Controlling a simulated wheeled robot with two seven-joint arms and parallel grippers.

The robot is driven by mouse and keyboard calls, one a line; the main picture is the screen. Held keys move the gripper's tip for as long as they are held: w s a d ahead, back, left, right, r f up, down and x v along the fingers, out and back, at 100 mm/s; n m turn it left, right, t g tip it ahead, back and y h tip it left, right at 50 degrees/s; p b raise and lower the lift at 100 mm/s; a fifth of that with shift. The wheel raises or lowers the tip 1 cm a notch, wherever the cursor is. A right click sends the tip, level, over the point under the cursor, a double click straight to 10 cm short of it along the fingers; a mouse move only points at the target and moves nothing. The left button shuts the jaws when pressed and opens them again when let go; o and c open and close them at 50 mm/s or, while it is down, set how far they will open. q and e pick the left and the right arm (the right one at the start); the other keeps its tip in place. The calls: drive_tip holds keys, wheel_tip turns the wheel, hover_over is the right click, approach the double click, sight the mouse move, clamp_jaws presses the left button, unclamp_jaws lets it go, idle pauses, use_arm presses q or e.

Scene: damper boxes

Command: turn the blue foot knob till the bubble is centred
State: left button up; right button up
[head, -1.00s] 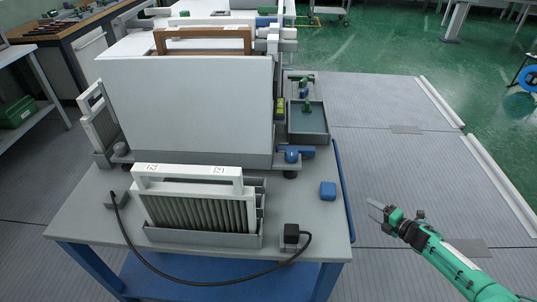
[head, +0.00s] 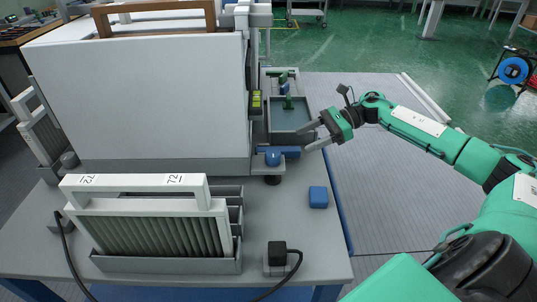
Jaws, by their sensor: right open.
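The blue foot knob (head: 273,157) sits at the front right foot of the large white box (head: 140,98), above a dark foot pad. A blue bar (head: 290,150) extends to the right beside the knob. A yellow-green level vial (head: 256,103) is on the right side of the box; its bubble is too small to make out. My right gripper (head: 306,138) is open, its fingers pointing left toward the knob, a little to the right of it and close to the blue bar. Whether it touches the bar I cannot tell. My left gripper is out of view.
A grey tray (head: 290,122) with green parts stands just behind my right gripper. A blue block (head: 318,197) lies on the table (head: 215,284). A filter rack (head: 150,262) and a black-capped block (head: 277,252) with a cable occupy the front.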

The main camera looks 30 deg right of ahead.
sight(277, 152)
drive_tip(key=x, duration=1.1)
drive_tip(key=shift+w+a+p, duration=0.1)
drive_tip(key=shift+a+p, duration=0.2)
drive_tip(key=shift+p, duration=0.1)
drive_tip(key=shift+f, duration=0.1)
drive_tip(key=shift+c, duration=0.2)
drive_tip(key=c, duration=0.9)
